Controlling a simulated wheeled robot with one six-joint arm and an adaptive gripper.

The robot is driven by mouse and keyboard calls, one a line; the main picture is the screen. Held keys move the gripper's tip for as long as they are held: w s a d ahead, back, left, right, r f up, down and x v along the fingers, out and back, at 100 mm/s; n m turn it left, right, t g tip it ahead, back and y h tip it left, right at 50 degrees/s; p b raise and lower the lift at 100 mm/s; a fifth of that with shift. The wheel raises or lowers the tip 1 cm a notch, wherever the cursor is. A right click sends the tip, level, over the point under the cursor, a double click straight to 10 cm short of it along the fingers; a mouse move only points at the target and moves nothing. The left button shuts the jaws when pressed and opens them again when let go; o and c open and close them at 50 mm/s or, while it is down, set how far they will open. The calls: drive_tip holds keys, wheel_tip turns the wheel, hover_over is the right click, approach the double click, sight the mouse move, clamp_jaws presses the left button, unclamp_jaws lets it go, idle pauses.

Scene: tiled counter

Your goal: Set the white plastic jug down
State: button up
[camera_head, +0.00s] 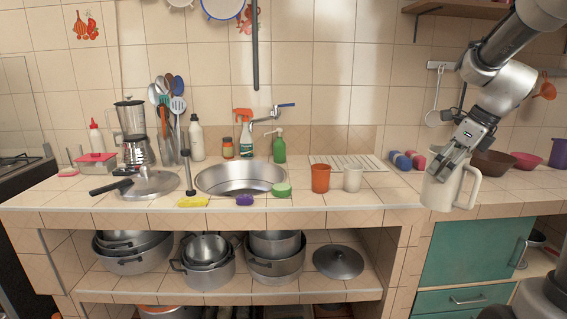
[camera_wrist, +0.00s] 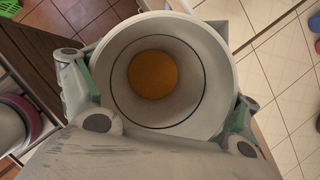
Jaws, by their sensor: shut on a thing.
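The white plastic jug (camera_head: 438,193) is at the right of the head view, upright, with its handle on the right side. My gripper (camera_head: 458,158) is shut on the jug near its top, coming from above. In the wrist view I look down into the open jug (camera_wrist: 205,60), with a finger on either side of its rim; an orange-brown round patch shows at its bottom. In the head view the jug's base overlaps the front edge of the tiled counter (camera_head: 385,204); I cannot tell whether it touches the counter.
An orange cup (camera_head: 320,178) and a pale cup (camera_head: 353,178) stand left of the jug. Behind are red and blue rolls (camera_head: 407,160), a brown bowl (camera_head: 493,164) and a pink bowl (camera_head: 526,161). Bare tiles lie between the pale cup and the jug. The sink (camera_head: 240,179) is further left.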

drive_tip(key=n+g, duration=0.1)
drive_tip(key=n, duration=0.1)
drive_tip(key=n+y, duration=0.1)
drive_tip(key=n, duration=0.2)
drive_tip(key=d+n+g, duration=0.1)
drive_tip(key=n, duration=0.2)
drive_tip(key=shift+w+f+g+y, duration=0.25)
drive_tip(key=shift+g+y, duration=0.05)
drive_tip(key=shift+y, duration=0.1)
drive_tip(key=f+n+g, duration=0.1)
drive_tip(key=n, duration=0.1)
drive_tip(key=w+f+n+g, duration=0.1)
drive_tip(key=n, duration=0.1)
drive_tip(key=a+f+n, duration=0.1)
drive_tip(key=f+n, duration=0.1)
drive_tip(key=n, duration=0.1)
drive_tip(key=shift+w+g+h, duration=0.3)
drive_tip(key=shift+g, duration=0.1)
drive_tip(key=a+f+n+h, duration=0.1)
drive_tip(key=a+f+n, duration=0.3)
drive_tip(key=f, duration=0.3)
drive_tip(key=a+f+n+g+h, duration=0.1)
drive_tip(key=a+f+n, duration=0.3)
drive_tip(key=f, duration=0.4)
drive_tip(key=a+f+n+g+h, duration=0.1)
drive_tip(key=a+f+n, duration=0.3)
drive_tip(key=f, duration=0.4)
drive_tip(key=shift+w+f+n+h, duration=0.25)
drive_tip(key=shift+w+n+h, duration=0.15)
drive_tip(key=shift+w+h, duration=0.1)
